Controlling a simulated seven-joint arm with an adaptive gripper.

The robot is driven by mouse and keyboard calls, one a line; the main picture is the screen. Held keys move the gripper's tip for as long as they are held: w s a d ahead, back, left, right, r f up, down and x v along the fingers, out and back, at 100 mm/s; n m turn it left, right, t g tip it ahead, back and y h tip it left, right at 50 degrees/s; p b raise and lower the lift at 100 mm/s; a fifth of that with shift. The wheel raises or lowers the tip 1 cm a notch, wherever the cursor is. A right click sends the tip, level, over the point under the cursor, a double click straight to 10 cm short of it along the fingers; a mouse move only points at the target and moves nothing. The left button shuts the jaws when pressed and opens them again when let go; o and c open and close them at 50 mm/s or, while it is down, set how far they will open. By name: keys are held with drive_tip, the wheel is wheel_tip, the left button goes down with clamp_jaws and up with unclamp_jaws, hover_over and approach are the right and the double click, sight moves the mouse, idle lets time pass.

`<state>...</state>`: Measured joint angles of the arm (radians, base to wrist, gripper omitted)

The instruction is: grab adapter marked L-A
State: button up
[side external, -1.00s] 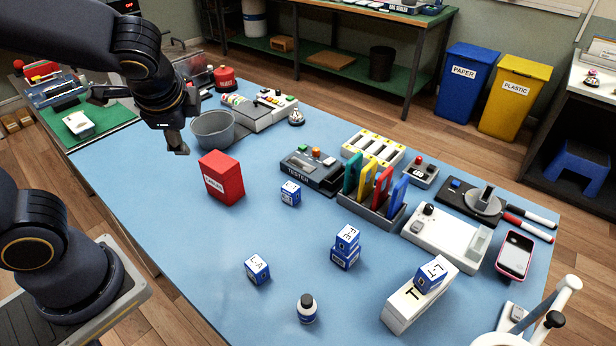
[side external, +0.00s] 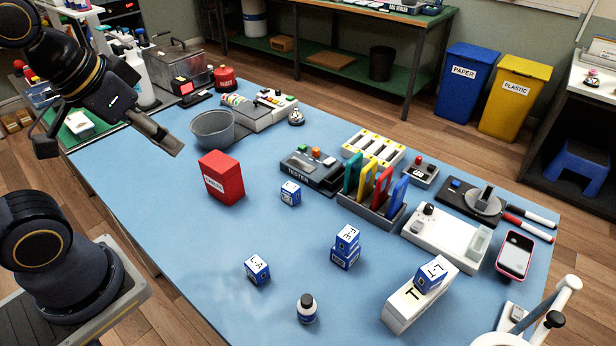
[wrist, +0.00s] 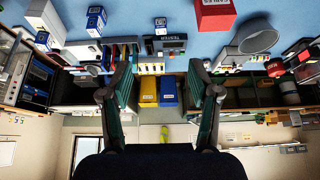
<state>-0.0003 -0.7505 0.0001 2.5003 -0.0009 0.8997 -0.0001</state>
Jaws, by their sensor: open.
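The adapter marked L-A is a small blue and white cube (side external: 257,269) on the near part of the blue table in the side view. It stands alone, with its lettered face up. I cannot pick it out in the wrist view.
Similar cubes stand near the tester (side external: 290,193), in a stack (side external: 346,258) and on a white box (side external: 403,306). A red box (side external: 222,178) and a grey bucket (side external: 213,130) stand near my gripper. A small bottle (side external: 307,309) is right of the L-A cube.

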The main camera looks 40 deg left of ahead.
drive_tip(key=shift+o, duration=0.3)
drive_tip(key=shift+o, duration=0.9)
